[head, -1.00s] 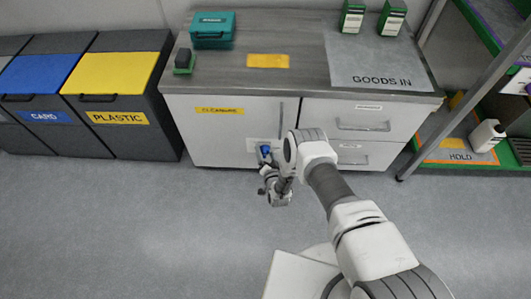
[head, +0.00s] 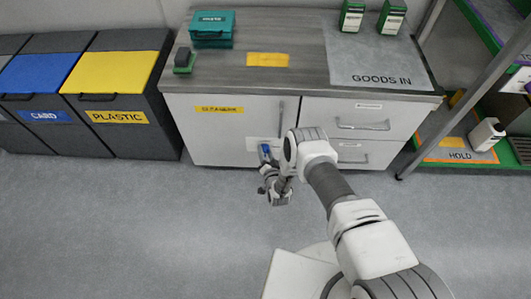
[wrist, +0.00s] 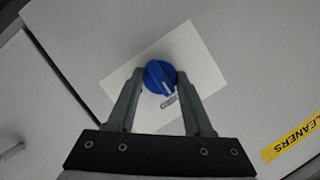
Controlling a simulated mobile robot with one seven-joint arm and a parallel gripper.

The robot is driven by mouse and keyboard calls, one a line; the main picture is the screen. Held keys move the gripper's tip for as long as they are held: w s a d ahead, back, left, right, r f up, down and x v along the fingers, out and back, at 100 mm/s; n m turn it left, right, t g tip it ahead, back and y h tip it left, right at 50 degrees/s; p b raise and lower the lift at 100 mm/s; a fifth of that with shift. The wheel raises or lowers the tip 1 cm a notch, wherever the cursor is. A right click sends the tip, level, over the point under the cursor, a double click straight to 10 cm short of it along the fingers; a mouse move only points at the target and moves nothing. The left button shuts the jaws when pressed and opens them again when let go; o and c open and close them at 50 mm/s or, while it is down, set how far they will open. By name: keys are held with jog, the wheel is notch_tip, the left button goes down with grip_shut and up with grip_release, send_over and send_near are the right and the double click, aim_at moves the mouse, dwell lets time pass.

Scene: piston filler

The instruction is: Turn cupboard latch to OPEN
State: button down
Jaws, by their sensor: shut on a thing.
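The cupboard latch is a round blue knob (wrist: 160,77) on a white plate (wrist: 190,62) on the pale cupboard door (head: 225,130). In the head view the knob (head: 264,150) is partly hidden by my arm. A white pointer line on the knob aims down and slightly right in the wrist view, toward small grey lettering that I cannot read. My gripper (wrist: 159,80) has one finger on each side of the knob and is shut on it. In the head view my gripper (head: 266,168) is low in front of the door.
A yellow CLEANERS label (wrist: 300,135) is on the same door. Drawers (head: 360,122) are to the right of it, and a yellow-lidded PLASTIC bin (head: 115,75) stands to the left. The floor (head: 130,220) in front is clear.

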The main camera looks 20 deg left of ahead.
jog(key=shift+d, duration=0.1)
jog(key=shift+w+f+m+t+y, duration=0.1)
jog(key=shift+m+t+y, duration=0.2)
jog(key=shift+m+y, duration=0.8)
jog(key=shift+f+m+t+y, duration=0.1)
jog(key=shift+m+t+y, duration=0.25)
jog(key=shift+m, duration=1.35)
jog(key=shift+c, duration=1.5)
grip_release()
jog(key=shift+s+d, duration=0.15)
jog(key=shift+s, duration=0.1)
